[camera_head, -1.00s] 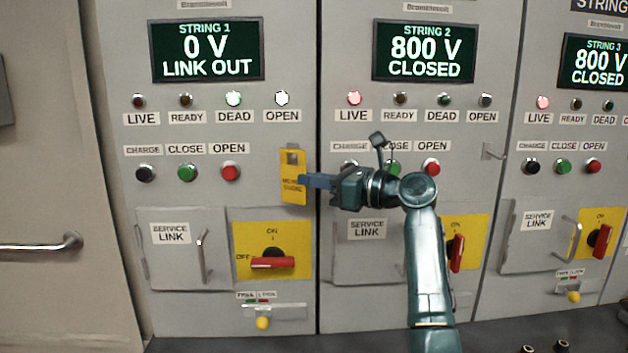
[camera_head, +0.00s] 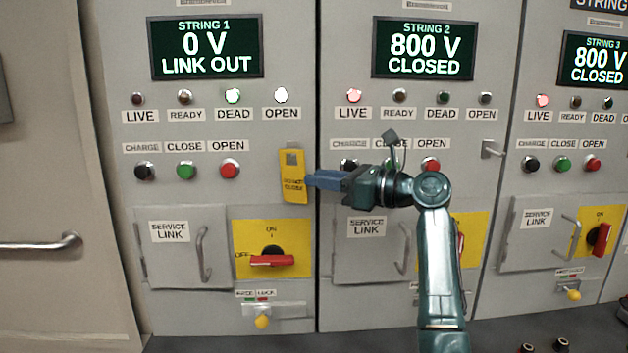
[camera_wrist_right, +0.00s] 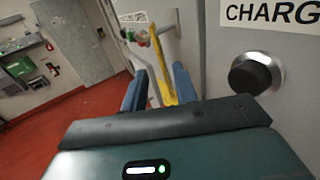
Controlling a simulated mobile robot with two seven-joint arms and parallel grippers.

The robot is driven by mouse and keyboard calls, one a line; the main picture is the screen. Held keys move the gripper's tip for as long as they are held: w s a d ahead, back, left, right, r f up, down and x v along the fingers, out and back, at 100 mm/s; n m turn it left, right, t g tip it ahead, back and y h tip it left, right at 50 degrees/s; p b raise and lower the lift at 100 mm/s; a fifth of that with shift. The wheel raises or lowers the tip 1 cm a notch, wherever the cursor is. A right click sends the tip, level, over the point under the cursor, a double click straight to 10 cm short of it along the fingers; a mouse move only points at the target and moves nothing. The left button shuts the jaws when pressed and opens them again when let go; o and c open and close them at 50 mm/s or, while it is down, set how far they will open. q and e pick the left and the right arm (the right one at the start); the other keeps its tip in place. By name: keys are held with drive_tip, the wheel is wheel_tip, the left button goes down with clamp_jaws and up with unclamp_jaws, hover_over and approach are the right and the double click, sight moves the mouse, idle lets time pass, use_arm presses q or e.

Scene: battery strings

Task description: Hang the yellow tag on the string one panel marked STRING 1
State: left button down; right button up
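The yellow tag (camera_head: 294,180) is upright against the STRING 1 panel (camera_head: 130,75), near its right edge and right of the red OPEN button. A small hook end seems to show at the tag's top slot, though details are too small to be sure. My right gripper (camera_head: 310,180) is just right of the tag, its blue fingers pointing left at it. In the right wrist view, the fingers (camera_wrist_right: 160,88) are spread apart, and the tag (camera_wrist_right: 164,65) shows edge-on between and beyond them. The fingers look clear of its faces. My left gripper is not in view.
The STRING 1 screen (camera_head: 206,48) reads 0 V, LINK OUT. A red rotary handle (camera_head: 272,260) is below the tag. The STRING 2 panel, behind my right arm, has an empty hook (camera_head: 493,150). A black knob (camera_wrist_right: 254,74) is close to the right gripper.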

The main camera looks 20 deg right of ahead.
drive_tip(key=b+v, duration=0.2)
drive_tip(key=v, duration=0.9)
drive_tip(key=s+a+f+n+g+h, duration=0.2)
drive_tip(key=f+n, duration=0.2)
drive_tip(key=f, duration=0.6)
drive_tip(key=s+a+f+n+g+h, duration=0.1)
drive_tip(key=s+a+f+n+h, duration=0.2)
drive_tip(key=f, duration=0.7)
drive_tip(key=s+a+f+n+g+h, duration=0.2)
drive_tip(key=f+n, duration=0.3)
drive_tip(key=f, duration=0.5)
drive_tip(key=s+a+f+n+g+h, duration=0.25)
drive_tip(key=s+f+n, duration=0.55)
drive_tip(key=s, duration=0.4)
drive_tip(key=s+a+f+n+g+h, duration=0.1)
drive_tip(key=s+f+n+g+h, duration=0.15)
drive_tip(key=s+f+n, duration=0.55)
drive_tip(key=w+a+f+n+t+y, duration=0.2)
drive_tip(key=a+f+t, duration=0.3)
drive_tip(key=a+t, duration=0.1)
drive_tip(key=shift+f+t, duration=0.25)
drive_tip(key=shift+t, duration=0.45)
drive_tip(key=shift+w, duration=0.15)
